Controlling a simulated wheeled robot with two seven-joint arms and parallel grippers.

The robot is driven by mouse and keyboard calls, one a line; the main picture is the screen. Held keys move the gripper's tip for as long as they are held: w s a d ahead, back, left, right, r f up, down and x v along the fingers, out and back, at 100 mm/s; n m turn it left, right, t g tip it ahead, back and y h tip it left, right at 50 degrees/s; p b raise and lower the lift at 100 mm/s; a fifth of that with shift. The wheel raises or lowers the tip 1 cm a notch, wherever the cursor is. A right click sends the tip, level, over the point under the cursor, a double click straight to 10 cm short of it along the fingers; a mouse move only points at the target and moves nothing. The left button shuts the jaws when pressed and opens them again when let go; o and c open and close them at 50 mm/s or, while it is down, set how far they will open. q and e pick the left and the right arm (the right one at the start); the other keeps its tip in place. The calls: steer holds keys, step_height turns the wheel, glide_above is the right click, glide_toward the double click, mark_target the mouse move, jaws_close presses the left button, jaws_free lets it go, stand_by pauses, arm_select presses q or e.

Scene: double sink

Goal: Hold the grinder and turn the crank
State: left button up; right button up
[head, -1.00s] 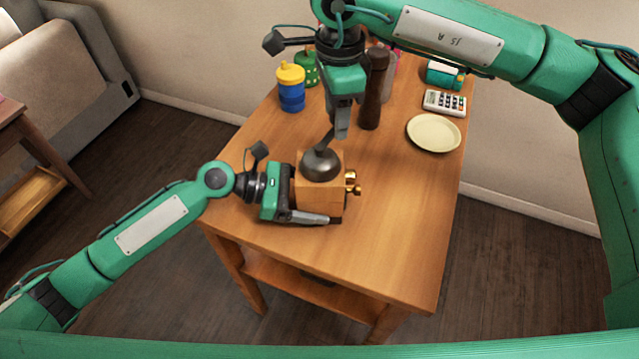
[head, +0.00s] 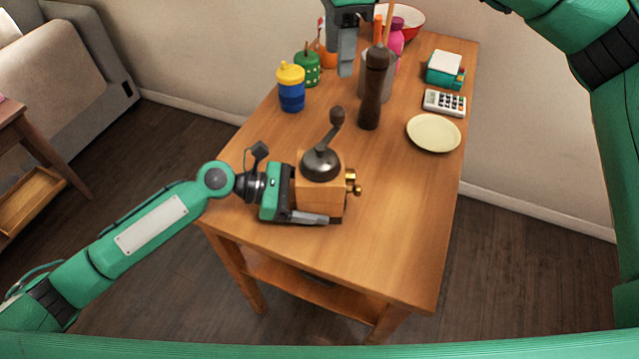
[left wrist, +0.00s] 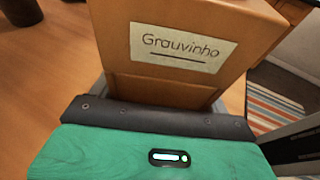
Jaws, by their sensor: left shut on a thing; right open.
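The grinder (head: 318,196) is a wooden box with a dark metal dome and a brass fitting on its right side. It stands upright near the table's front left. Its crank (head: 328,131) rises from the dome, tilting up and right to a dark wooden knob. My left gripper (head: 318,218) is shut on the grinder's body from the left. In the left wrist view the grinder's labelled face (left wrist: 185,45) stands right in front of the gripper. My right gripper (head: 346,62) is open and empty, pointing down above the table's far part, apart from the crank; its top is cut off.
A tall dark pepper mill (head: 372,95) stands behind the crank. A blue cup with a yellow lid (head: 291,90) and a green jar (head: 308,68) are at the left edge. A plate (head: 433,133), a calculator (head: 444,102) and a card terminal (head: 445,72) are on the right. The front right is clear.

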arm_select(q)
steer(key=o, duration=1)
steer(key=shift+o, duration=0.2)
